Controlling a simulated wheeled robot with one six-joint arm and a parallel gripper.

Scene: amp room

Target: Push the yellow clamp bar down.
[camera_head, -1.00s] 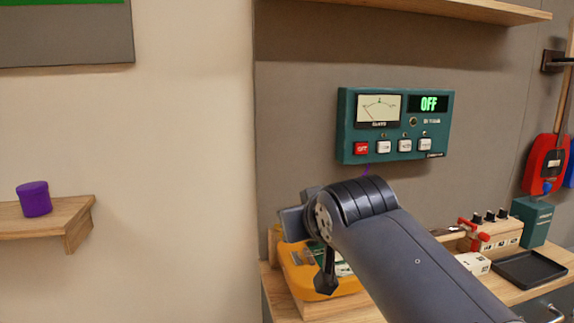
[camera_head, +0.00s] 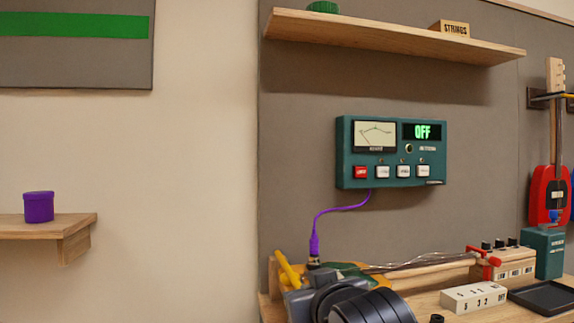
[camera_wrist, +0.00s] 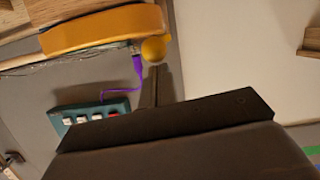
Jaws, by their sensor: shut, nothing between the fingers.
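The yellow clamp bar (camera_head: 288,269) sticks up at a tilt at the left end of the bench in the head view, beside the purple cable's plug (camera_head: 314,245). In the wrist view a round yellow end (camera_wrist: 153,50), which looks like the bar's, lies just beyond the fingertips. My gripper (camera_wrist: 154,72) is shut and empty, its narrow dark fingers pointing at that yellow end. I cannot tell whether they touch. In the head view my wrist covers the bar's lower part and my fingertips are hidden.
A yellow-orange body (camera_wrist: 105,30) lies close beside the bar. A teal panel (camera_head: 391,152) reading OFF hangs on the wall, with the purple cable (camera_head: 335,210) below it. A white block (camera_head: 474,297) and dark tray (camera_head: 543,297) stand right. A shelf (camera_head: 395,38) runs above.

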